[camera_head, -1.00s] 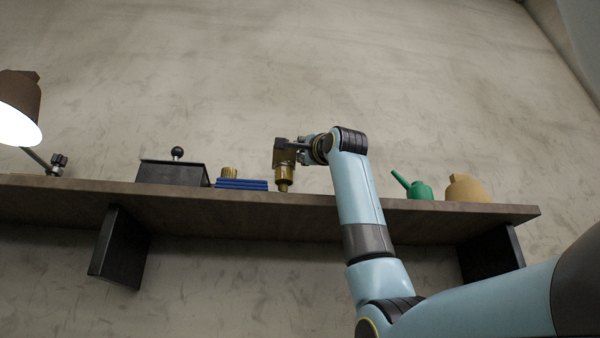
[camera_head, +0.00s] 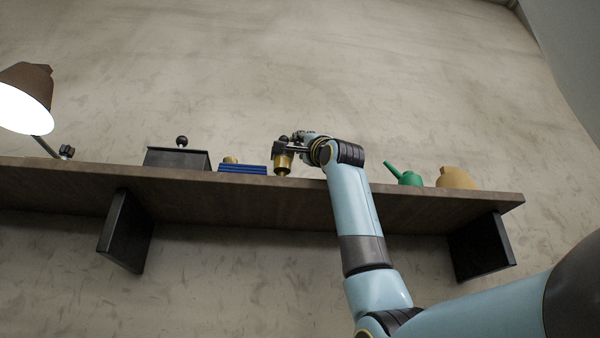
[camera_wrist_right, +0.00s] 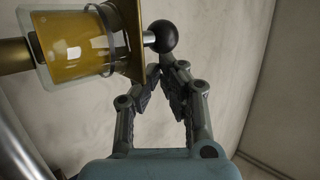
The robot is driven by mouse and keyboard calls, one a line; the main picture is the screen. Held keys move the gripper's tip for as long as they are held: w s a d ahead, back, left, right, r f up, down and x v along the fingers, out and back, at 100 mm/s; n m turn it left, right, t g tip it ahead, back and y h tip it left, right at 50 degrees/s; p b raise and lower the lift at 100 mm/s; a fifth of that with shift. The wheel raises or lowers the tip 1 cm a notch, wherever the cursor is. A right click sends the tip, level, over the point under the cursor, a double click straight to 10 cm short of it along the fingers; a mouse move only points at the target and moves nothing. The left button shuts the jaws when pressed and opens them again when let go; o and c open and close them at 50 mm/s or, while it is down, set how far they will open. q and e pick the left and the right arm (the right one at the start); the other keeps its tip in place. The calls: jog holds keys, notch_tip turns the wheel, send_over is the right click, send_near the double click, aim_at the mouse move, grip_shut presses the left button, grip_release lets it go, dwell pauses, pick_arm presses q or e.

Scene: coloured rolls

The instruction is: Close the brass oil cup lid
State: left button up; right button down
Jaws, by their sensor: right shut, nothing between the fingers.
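The brass oil cup (camera_head: 283,162) stands at the shelf's front, right of the blue block. In the right wrist view its amber glass body (camera_wrist_right: 80,45) lies sideways in the picture, with a brass plate, apparently the lid (camera_wrist_right: 127,40), across its top end. The lid appears to lie flat on the cup. A black ball knob (camera_wrist_right: 162,37) on a short stem sticks out from it. My right gripper (camera_head: 288,147) is at the top of the cup. In the wrist view its fingertips (camera_wrist_right: 166,67) are together and empty, close beside the knob; contact is unclear. My left gripper is not seen.
The wooden shelf (camera_head: 230,205) holds a black box with a ball knob (camera_head: 177,158), a blue ribbed block (camera_head: 242,169), a small brass piece (camera_head: 230,160), a green oil can (camera_head: 405,175) and a tan jug (camera_head: 456,178). A lamp (camera_head: 27,98) is at left.

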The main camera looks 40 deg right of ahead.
jog(key=shift+f, duration=0.1)
dwell(0.6)
jog(key=v, duration=1.2)
jog(key=shift+a, duration=0.1)
